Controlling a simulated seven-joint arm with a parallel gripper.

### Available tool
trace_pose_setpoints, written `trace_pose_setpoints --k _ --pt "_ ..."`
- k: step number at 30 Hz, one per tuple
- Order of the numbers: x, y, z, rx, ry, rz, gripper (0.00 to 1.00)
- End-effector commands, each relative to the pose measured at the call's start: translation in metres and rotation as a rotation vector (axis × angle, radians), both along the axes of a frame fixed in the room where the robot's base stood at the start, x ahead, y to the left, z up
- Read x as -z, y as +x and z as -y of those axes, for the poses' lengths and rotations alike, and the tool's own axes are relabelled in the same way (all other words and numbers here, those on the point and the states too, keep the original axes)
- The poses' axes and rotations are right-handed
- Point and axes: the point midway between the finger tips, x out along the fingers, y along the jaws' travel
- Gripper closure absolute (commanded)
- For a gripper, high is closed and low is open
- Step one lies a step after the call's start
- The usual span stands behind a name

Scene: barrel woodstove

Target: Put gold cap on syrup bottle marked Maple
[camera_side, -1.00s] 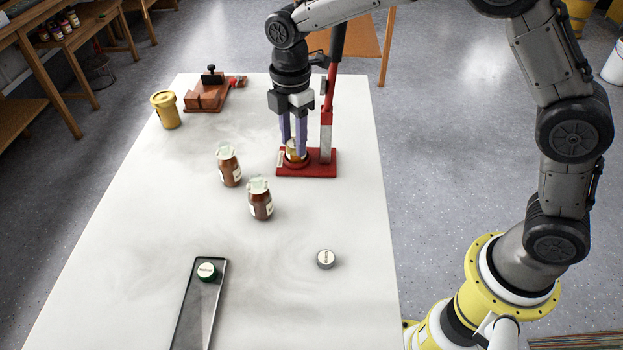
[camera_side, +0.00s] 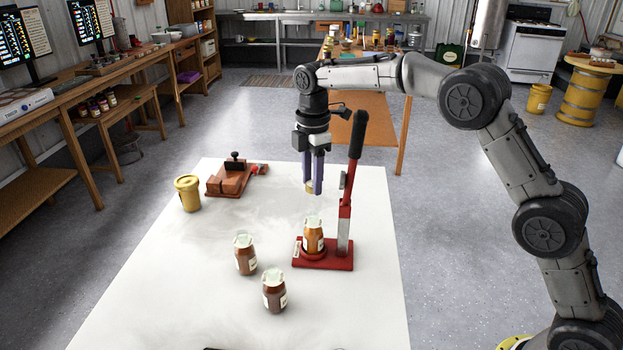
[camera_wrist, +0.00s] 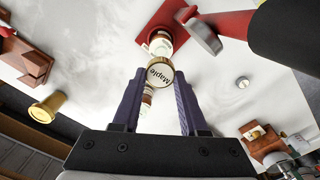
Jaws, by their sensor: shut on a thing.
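My gripper (camera_side: 314,190) is shut on a gold cap and holds it in the air above the red press. In the wrist view the gold cap (camera_wrist: 160,73) sits between the fingertips, its pale top reading "Maple". Below it an amber bottle (camera_side: 313,238) with a pale top stands upright on the base of the red press (camera_side: 330,262). The cap and bottle are apart in the side view. Two darker brown bottles (camera_side: 245,258) (camera_side: 274,295) stand to the left and nearer. I cannot read the bottle labels.
The press's upright red post and black lever (camera_side: 356,140) rise close to the right of my gripper. A yellow container (camera_side: 187,193) and a wooden fixture (camera_side: 230,180) stand at the table's far left. A grey cap (camera_wrist: 242,82) lies on the white table, which has open space.

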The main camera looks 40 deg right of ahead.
Motion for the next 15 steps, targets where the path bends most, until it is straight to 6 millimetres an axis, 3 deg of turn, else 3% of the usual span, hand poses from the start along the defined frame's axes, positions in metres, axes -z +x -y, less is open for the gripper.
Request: trace_pose_setpoints --k 15 --pt "0.039 0.0 0.0 0.001 0.0 0.0 1.0"
